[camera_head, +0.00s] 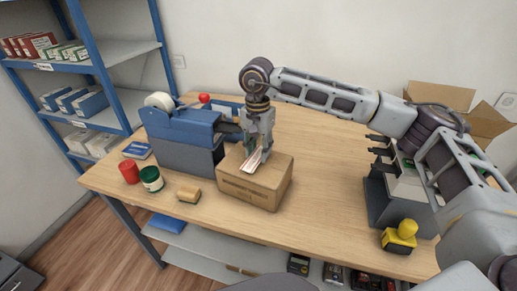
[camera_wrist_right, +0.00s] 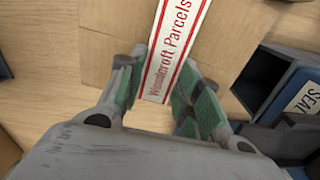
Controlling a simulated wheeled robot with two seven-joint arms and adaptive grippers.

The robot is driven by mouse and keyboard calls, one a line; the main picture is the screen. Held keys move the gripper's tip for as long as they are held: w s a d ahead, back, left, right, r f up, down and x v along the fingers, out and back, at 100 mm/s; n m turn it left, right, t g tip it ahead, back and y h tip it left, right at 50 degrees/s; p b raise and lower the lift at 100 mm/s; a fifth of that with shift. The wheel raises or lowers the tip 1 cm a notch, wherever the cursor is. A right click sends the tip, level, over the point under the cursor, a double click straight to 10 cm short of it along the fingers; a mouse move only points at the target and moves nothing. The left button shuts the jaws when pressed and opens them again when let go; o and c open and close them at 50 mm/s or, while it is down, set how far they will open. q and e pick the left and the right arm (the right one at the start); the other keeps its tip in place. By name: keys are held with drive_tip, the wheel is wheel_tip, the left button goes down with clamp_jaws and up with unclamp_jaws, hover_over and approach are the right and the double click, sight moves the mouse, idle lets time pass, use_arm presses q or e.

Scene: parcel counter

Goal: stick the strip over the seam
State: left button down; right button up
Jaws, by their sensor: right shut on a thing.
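My right gripper (camera_head: 256,150) is over the cardboard box (camera_head: 250,192) on the counter, pointing down. It is shut on a white strip with red borders (camera_head: 250,163). In the right wrist view the strip (camera_wrist_right: 178,42) reads "Woodcroft Parcels" and runs out from between the green finger pads of the gripper (camera_wrist_right: 158,95). The strip lies above the box top; I cannot tell whether it touches it. The seam is not clear, as the gripper and strip cover part of the top. My left gripper is not in view.
The blue tape dispenser (camera_head: 183,130) stands close left of the box. A red jar (camera_head: 129,172), a green jar (camera_head: 151,179) and a tan block (camera_head: 188,193) are at the front left. A yellow-topped stamp (camera_head: 400,236) is at the right.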

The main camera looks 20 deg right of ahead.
sight(258, 153)
drive_tip(key=shift+f, duration=0.1)
drive_tip(key=o, duration=0.7)
drive_tip(key=shift+o, duration=0.2)
drive_tip(key=shift+r, duration=0.4)
drive_tip(key=shift+r+p, duration=0.6)
drive_tip(key=shift+r, duration=0.3)
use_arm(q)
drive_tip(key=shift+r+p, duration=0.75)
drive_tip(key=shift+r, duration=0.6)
use_arm(e)
drive_tip(key=shift+r, duration=1.55)
